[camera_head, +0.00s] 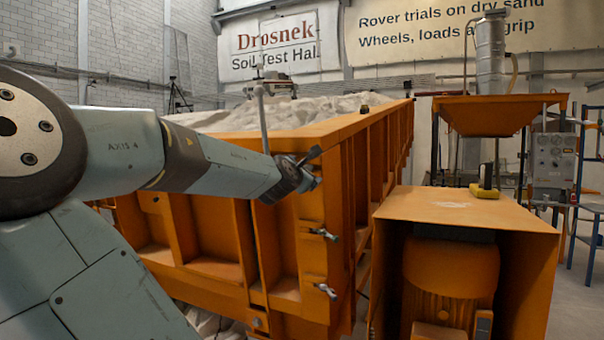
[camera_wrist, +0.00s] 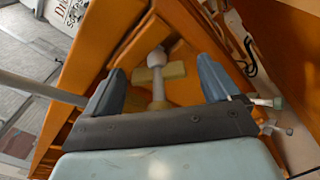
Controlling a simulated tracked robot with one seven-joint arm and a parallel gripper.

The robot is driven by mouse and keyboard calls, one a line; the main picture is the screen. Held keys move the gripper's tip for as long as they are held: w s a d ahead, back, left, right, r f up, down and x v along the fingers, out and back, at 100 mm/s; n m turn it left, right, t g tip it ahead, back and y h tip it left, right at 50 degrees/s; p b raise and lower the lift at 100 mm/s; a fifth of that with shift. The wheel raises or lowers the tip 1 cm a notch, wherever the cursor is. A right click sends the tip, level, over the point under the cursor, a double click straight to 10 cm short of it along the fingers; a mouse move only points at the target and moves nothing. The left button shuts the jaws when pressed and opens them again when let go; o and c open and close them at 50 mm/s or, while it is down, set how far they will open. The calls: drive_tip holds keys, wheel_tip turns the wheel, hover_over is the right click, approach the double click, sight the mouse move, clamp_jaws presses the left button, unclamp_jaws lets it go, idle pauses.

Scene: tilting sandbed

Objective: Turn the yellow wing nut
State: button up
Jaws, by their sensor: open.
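The yellow wing nut (camera_wrist: 174,70) shows in the wrist view as a dull yellow piece with two wings on a grey stud, against the orange sandbed wall. My gripper (camera_wrist: 160,65) is open, with one blue-grey finger on either side of the nut. Gaps show between the fingers and the wings; I cannot tell how far the fingers reach along the stud. In the head view my gripper (camera_head: 309,172) is at the near corner of the orange sandbed (camera_head: 310,135). The yellow nut cannot be made out there.
Two grey wing nuts, an upper one (camera_head: 323,234) and a lower one (camera_head: 326,291), sit on the sandbed's corner below my gripper. An orange cabinet (camera_head: 455,215) stands close on the right, with a yellow object (camera_head: 485,192) on top. A hopper (camera_head: 500,112) stands behind it.

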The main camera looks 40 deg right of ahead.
drive_tip(key=shift+c, duration=0.4)
drive_tip(key=c, duration=0.9)
drive_tip(key=shift+a, duration=0.3)
drive_tip(key=shift+c, duration=0.4)
drive_tip(key=shift+d, duration=0.2)
